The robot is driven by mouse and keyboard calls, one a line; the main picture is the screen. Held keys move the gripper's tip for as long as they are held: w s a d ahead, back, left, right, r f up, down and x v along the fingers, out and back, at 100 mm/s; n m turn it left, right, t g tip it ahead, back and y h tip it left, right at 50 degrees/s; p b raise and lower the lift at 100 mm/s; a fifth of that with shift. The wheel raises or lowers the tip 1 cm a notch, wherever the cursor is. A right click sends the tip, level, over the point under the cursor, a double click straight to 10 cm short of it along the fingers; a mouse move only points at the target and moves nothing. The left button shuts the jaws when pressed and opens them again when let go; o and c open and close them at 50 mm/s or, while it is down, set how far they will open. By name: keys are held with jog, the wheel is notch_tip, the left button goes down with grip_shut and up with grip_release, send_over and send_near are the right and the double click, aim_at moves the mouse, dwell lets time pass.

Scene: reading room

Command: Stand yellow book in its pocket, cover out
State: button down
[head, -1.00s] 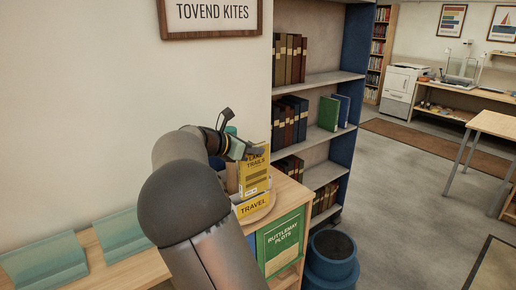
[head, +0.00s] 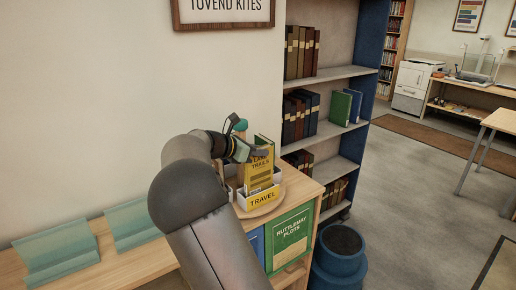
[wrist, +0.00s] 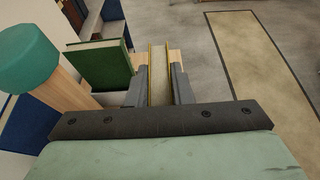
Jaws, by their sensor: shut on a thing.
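The yellow book (head: 259,169), with "TRAILS" on its cover, stands upright at the pocket labelled "TRAVEL" (head: 262,197). My gripper (head: 258,153) is shut on the book's top part. In the wrist view my gripper (wrist: 159,86) has its two fingers on either side of the book's thin edge (wrist: 158,75). The book's cover faces out toward the head camera. Its lower end is behind the front wall of the pocket; whether it touches the bottom is hidden.
A green book (wrist: 103,65) stands in a neighbouring pocket, beside a post with a teal knob (wrist: 25,53). The pockets sit on a round wooden base (head: 268,208) on a cabinet. A "Ruttlemay Plots" book (head: 290,238) faces out below. Shelves stand behind.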

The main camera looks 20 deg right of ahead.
jog(key=shift+f, duration=0.25)
jog(key=c, duration=1.2)
grip_release()
jog(key=b+v, duration=0.2)
jog(key=v, duration=1.5)
jog(key=shift+a, duration=0.25)
jog(key=shift+d, duration=0.1)
